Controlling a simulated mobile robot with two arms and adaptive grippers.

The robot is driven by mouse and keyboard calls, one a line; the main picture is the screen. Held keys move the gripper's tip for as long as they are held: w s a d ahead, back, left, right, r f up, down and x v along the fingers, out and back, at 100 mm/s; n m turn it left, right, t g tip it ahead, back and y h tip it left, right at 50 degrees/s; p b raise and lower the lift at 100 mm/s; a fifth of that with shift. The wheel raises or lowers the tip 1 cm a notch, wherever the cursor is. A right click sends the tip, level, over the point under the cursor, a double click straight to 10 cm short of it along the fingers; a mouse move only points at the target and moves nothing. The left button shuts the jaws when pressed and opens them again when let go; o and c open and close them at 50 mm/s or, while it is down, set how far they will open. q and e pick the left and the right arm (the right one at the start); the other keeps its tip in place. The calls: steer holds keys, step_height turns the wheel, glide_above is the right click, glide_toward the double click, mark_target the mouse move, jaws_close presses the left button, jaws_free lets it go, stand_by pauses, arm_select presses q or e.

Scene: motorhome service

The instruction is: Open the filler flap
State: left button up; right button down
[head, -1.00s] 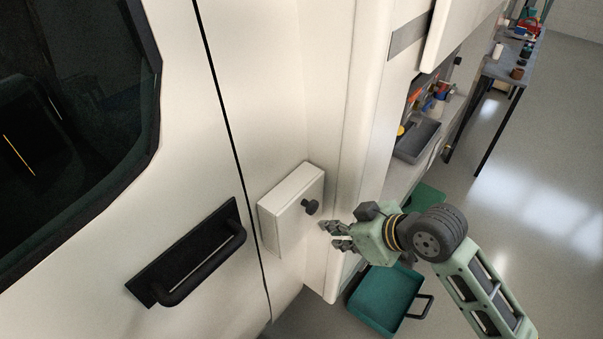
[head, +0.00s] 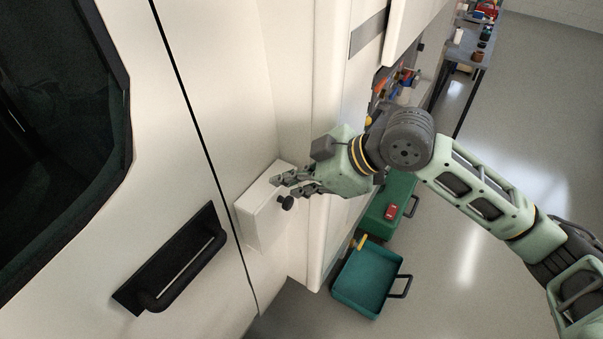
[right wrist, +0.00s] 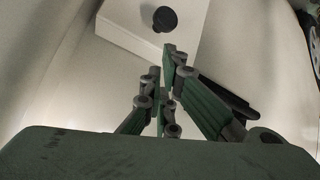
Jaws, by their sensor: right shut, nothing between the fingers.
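The filler flap shows as a white box-like cover (head: 258,217) standing out from the vehicle's pale side wall, with a small round black knob (head: 287,202) on its face. I see no open gap at the cover. My right gripper (head: 279,186) is shut and empty. In the head view its fingertips overlap the cover's upper edge, just above the knob. In the right wrist view the knob (right wrist: 165,18) and the cover (right wrist: 128,22) lie beyond the fingertips (right wrist: 173,68), apart from them. My left gripper is not in view.
A black door handle (head: 178,262) sits left of the cover, past a dark door seam. A teal open tray (head: 343,285) and a green case (head: 378,222) lie on the floor at right. A workbench with items (head: 461,50) stands farther back.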

mark_target(264, 194)
steer(key=p+x, duration=0.1)
steer(key=x, duration=0.3)
steer(key=shift+a, duration=0.1)
steer(key=shift+w+a+f, duration=0.2)
steer(key=shift+a+f, duration=0.15)
steer(key=shift+f, duration=0.1)
